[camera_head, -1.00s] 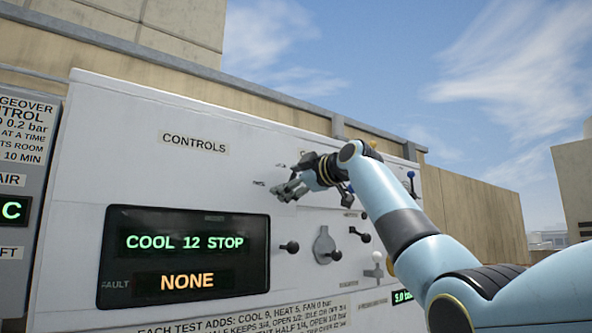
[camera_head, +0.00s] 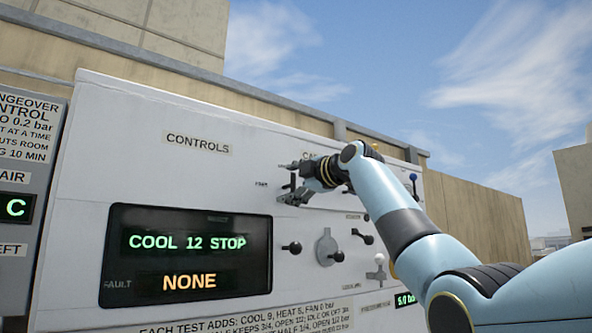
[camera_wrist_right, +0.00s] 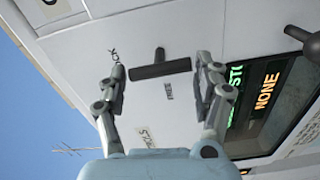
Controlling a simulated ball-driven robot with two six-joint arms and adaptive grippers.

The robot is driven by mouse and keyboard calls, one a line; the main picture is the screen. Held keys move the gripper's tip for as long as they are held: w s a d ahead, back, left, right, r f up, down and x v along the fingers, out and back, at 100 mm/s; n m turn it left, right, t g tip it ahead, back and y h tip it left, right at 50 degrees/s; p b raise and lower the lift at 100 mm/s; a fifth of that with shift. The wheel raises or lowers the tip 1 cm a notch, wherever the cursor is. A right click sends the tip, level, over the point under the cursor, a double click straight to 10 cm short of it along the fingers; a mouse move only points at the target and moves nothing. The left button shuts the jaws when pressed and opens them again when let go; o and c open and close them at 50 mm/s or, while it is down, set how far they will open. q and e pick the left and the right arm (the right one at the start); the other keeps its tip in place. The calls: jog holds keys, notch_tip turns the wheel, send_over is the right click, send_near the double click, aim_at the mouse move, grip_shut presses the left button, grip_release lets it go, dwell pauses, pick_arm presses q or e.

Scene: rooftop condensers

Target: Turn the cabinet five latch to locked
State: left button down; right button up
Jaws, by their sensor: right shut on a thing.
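The latch is a dark T-shaped handle (camera_wrist_right: 160,70) on the pale cabinet face (camera_wrist_right: 75,75). In the wrist view its crossbar lies between my right gripper's fingers (camera_wrist_right: 161,66). A partly hidden label ending "OCK" (camera_wrist_right: 115,56) is behind the left finger, and "FREE" (camera_wrist_right: 168,90) is below the bar. In the head view my right gripper (camera_head: 283,184) is at the upper middle of the panel, one finger above and one below the dark handle (camera_head: 292,182). My left gripper is out of view.
A display (camera_head: 185,256) reading "COOL 12 STOP" and "NONE" is at lower left. Black knobs (camera_head: 292,248), a grey round-based lever (camera_head: 327,248) and a white-knobbed lever (camera_head: 379,262) stick out below my gripper.

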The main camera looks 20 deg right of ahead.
jog(key=shift+s+d+r, duration=0.1)
jog(key=shift+d+r, duration=0.15)
jog(key=shift+r, duration=0.55)
jog(key=o, duration=1)
jog(key=shift+d+f, duration=0.1)
jog(key=shift+f, duration=0.05)
jog(key=shift+o, duration=0.2)
jog(key=shift+d+f, duration=0.1)
jog(key=shift+f, duration=0.05)
jog(key=shift+f, duration=0.15)
